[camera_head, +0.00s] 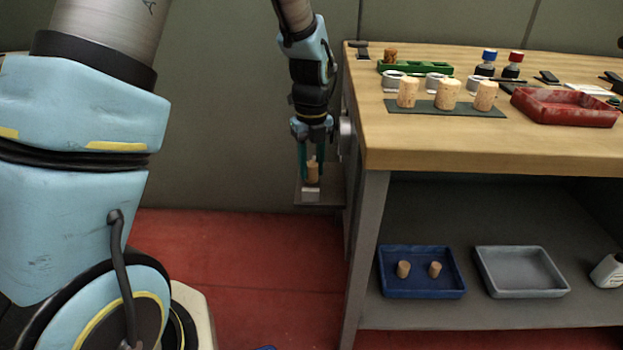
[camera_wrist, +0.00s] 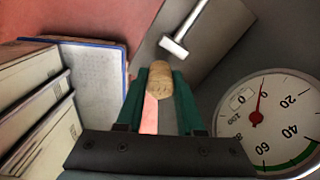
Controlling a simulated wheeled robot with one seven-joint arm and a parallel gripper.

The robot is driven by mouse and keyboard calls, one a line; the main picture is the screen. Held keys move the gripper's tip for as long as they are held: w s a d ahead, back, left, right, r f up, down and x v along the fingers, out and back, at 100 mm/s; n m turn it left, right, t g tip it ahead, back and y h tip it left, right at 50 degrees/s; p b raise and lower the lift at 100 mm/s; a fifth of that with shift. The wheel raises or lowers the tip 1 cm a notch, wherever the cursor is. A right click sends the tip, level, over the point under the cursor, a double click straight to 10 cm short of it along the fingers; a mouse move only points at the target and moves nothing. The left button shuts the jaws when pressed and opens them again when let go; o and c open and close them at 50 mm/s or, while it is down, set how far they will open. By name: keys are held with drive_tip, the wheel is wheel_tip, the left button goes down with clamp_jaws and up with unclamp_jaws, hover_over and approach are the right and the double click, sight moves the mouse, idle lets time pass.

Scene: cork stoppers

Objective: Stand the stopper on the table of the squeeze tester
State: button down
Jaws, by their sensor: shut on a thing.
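A tan cork stopper (camera_head: 312,172) is held upright between the green fingers of my gripper (camera_head: 311,177), left of the bench's end. In the wrist view the stopper (camera_wrist: 159,80) sits between the two fingertips (camera_wrist: 160,88). The squeeze tester is beside the bench: a grey bracket plate (camera_head: 332,190) with a small pale block (camera_head: 311,195) shows just under the stopper. Its round white dial (camera_wrist: 268,118) is at the right of the wrist view. A pale T-shaped metal part (camera_wrist: 174,47) lies just beyond the stopper. Whether the stopper touches the tester's table I cannot tell.
On the bench, several corks stand on a dark green mat (camera_head: 428,108), beside a red tray (camera_head: 565,107) and a green rack (camera_head: 430,69). The lower shelf has a blue tray (camera_head: 422,291) with two corks and a grey tray (camera_head: 520,271). Binders (camera_wrist: 30,90) stand left in the wrist view.

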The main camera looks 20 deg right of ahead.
sight(311, 178)
drive_tip(key=shift+f, duration=1.6)
drive_tip(key=shift+f, duration=0.15)
drive_tip(key=c, duration=0.5)
unclamp_jaws()
